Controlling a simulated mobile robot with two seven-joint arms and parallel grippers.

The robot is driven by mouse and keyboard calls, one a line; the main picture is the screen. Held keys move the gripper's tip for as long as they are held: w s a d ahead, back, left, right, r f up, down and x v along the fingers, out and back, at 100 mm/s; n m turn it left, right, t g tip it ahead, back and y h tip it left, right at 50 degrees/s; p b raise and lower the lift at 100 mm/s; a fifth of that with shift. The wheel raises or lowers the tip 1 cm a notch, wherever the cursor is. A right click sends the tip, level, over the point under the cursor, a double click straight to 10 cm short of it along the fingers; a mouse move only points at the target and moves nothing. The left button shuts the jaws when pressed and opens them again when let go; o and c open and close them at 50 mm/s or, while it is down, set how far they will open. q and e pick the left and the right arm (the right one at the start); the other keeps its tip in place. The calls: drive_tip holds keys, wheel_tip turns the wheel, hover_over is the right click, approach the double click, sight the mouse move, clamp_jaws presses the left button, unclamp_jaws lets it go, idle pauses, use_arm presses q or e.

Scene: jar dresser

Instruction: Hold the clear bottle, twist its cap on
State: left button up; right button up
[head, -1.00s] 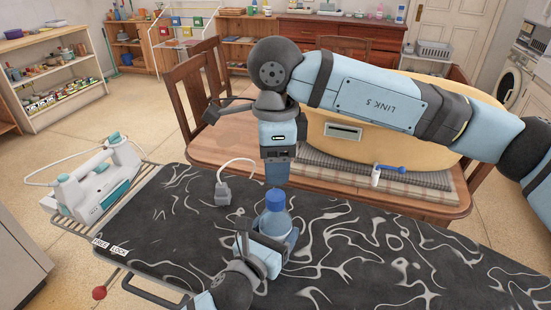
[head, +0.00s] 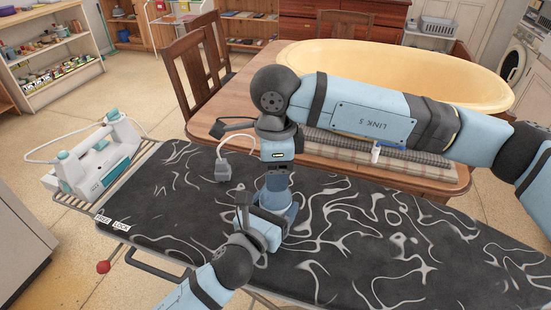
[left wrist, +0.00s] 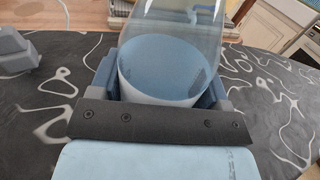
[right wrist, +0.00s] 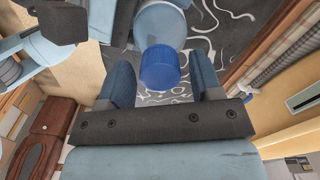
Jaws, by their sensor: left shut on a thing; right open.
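The clear bottle (head: 275,201) stands upright on the dark patterned ironing board. My left gripper (head: 268,218) is shut on the lower part of the bottle. In the left wrist view the bottle (left wrist: 180,65) sits between the two fingers. The blue cap (right wrist: 162,70) is on top of the bottle in the right wrist view. My right gripper (right wrist: 160,88) is open above the bottle, with one finger on either side of the cap and a gap between. In the head view the right gripper (head: 277,172) hides the cap. I cannot tell how tight the cap is.
A grey plug-like object (head: 222,168) with a white cord lies on the board behind and left of the bottle. A white and teal iron (head: 95,160) rests at the left end. A table with a yellow tub (head: 400,68) stands behind. The board's right side is clear.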

drive_tip(key=c, duration=0.9)
drive_tip(key=shift+c, duration=0.2)
drive_tip(key=o, duration=1.1)
drive_tip(key=shift+r, duration=0.1)
use_arm(q)
drive_tip(key=o, duration=1.8)
drive_tip(key=v, duration=1.4)
use_arm(e)
wheel_tip(320, 180, up, 12)
